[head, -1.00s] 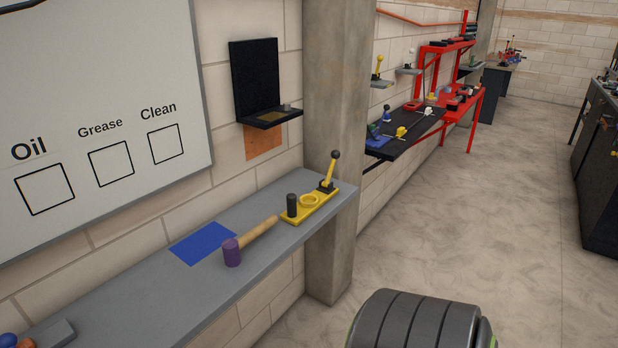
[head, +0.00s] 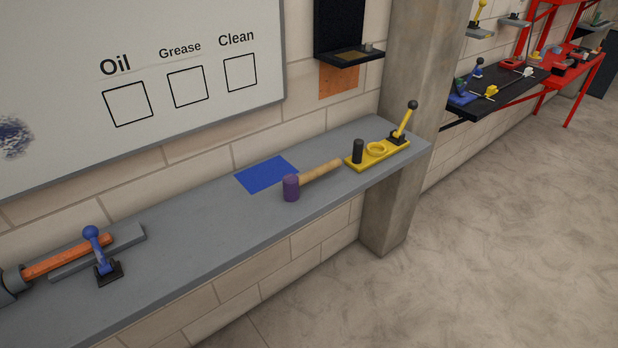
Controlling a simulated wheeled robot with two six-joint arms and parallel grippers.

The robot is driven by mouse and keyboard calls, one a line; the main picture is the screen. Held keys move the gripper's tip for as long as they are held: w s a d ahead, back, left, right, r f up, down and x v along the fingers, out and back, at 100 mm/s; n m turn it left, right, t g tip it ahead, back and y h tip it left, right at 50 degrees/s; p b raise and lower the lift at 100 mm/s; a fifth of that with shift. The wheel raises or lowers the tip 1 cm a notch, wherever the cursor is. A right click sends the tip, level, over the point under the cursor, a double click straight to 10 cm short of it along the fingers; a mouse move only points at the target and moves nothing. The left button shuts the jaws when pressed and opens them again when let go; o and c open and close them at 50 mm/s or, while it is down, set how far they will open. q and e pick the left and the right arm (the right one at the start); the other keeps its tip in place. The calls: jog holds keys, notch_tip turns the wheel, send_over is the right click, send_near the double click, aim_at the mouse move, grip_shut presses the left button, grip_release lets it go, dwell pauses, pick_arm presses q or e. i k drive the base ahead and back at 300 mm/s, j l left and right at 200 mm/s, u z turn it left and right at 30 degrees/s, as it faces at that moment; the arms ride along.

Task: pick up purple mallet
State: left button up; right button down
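The purple mallet (head: 291,188) lies on the grey wall shelf (head: 215,235) in the head view, a little right of the picture's middle. Its purple head is toward the shelf's front edge. Its light wooden handle (head: 322,172) points right and back, with its end close to the yellow fixture. Nothing covers the mallet. Neither of my grippers shows in the head view.
A yellow fixture (head: 362,163) with a black post and lever stands at the shelf's right end. A blue flat square (head: 266,174) lies behind the mallet. A blue-knobbed clamp (head: 104,262) and an orange bar (head: 68,257) sit at left. A concrete pillar (head: 388,210) stands at right; open floor lies in front.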

aim_at(292, 183)
jog(key=u, duration=1.7)
jog(key=z, duration=1.7)
jog(key=l+u, duration=0.1)
jog(key=u, duration=0.4)
jog(key=i+l+u, duration=0.25)
jog(key=l, duration=0.35)
jog(key=l+u, duration=0.3)
jog(key=l, duration=0.3)
jog(key=l+u, duration=0.25)
jog(key=l, duration=0.45)
jog(key=i, duration=0.05)
